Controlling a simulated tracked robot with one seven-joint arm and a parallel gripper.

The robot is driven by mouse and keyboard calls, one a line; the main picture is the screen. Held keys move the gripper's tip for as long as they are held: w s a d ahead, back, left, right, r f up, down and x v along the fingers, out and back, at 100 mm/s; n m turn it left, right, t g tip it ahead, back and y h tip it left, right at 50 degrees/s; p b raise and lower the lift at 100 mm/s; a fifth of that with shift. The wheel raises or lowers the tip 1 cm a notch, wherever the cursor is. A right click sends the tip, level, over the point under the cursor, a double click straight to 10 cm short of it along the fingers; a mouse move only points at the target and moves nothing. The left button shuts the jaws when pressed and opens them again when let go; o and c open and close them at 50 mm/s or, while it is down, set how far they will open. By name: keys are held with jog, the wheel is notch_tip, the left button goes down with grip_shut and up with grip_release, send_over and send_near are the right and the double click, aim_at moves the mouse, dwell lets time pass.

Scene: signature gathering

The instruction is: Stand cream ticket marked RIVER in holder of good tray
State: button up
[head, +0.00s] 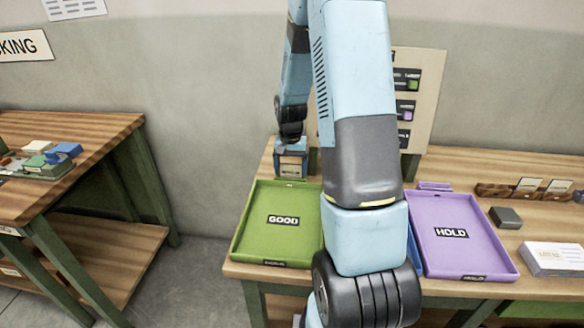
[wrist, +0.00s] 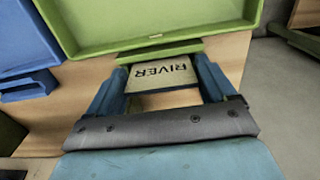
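The cream ticket marked RIVER (wrist: 163,74) is between the two blue fingers of my gripper (wrist: 164,84), which press on its left and right edges. Its far edge meets the green holder bar (wrist: 150,51) behind the good tray; I cannot tell whether it sits inside the slot. In the head view, the green tray labelled GOOD (head: 253,237) lies on the bench, left of my arm. My gripper (head: 290,160) points down just behind this tray's back edge, above the holder (head: 292,181). The tray's floor shows no ticket.
The purple HOLD tray (head: 482,262) is on the right, with a blue tray (head: 415,250) mostly hidden behind my arm. A wooden rack with cards (head: 505,191), a dark block (head: 505,217) and a white card stack (head: 553,257) stand farther right. A panel (head: 425,85) stands behind.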

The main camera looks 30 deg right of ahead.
aim_at(291, 165)
jog(key=shift+o, duration=1.3)
notch_tip(291, 165, up, 13)
jog(key=s+a+r+n+t, duration=0.3)
jog(key=s+a+r, duration=0.5)
jog(key=s+r, duration=0.4)
jog(key=s+a+r+n+t, duration=0.1)
jog(key=s+a+r+n, duration=0.1)
jog(key=s, duration=0.4)
jog(key=s+a+r+n+t, duration=0.1)
jog(key=s+a+r, duration=0.1)
jog(key=s, duration=0.5)
jog(key=shift+s+a+r+n+t, duration=0.2)
jog(key=shift+a+r+n+t, duration=0.1)
jog(key=shift+r+n, duration=0.15)
